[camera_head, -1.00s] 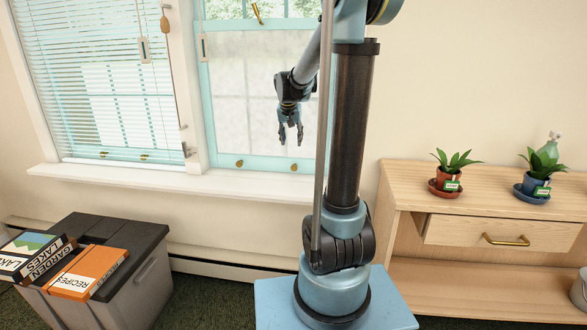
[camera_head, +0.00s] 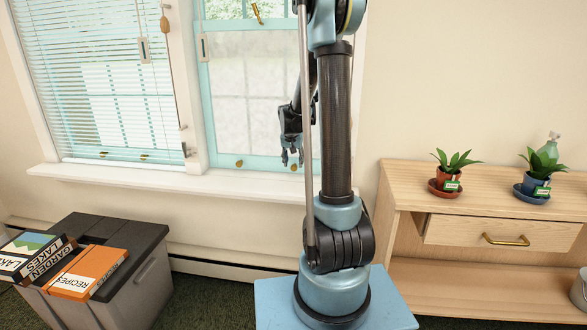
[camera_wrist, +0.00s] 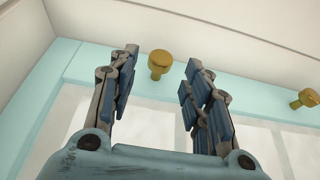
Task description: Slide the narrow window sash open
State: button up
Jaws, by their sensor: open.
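The narrower window on the right has a pale blue sash (camera_head: 222,100) with frosted glass in its lower part. Two brass knobs sit on its bottom rail, a left knob (camera_head: 239,163) and a right knob (camera_head: 294,168). My gripper (camera_head: 292,162) hangs in front of the rail at the right knob, fingers pointing down. In the wrist view my gripper (camera_wrist: 160,75) is open and empty, and the right knob (camera_wrist: 160,64) shows between and just beyond its fingertips. The left knob (camera_wrist: 306,98) is at the right edge there. Contact with the knob cannot be told.
A white sill (camera_head: 215,184) runs under both windows. The wider left window has blinds (camera_head: 110,90) and hanging cords. A grey bin (camera_head: 150,285) with books stands front left. A wooden cabinet (camera_head: 410,180) with potted plants stands right.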

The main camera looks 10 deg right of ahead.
aim_at(294, 166)
jog(key=shift+x, duration=1.95)
grip_shut()
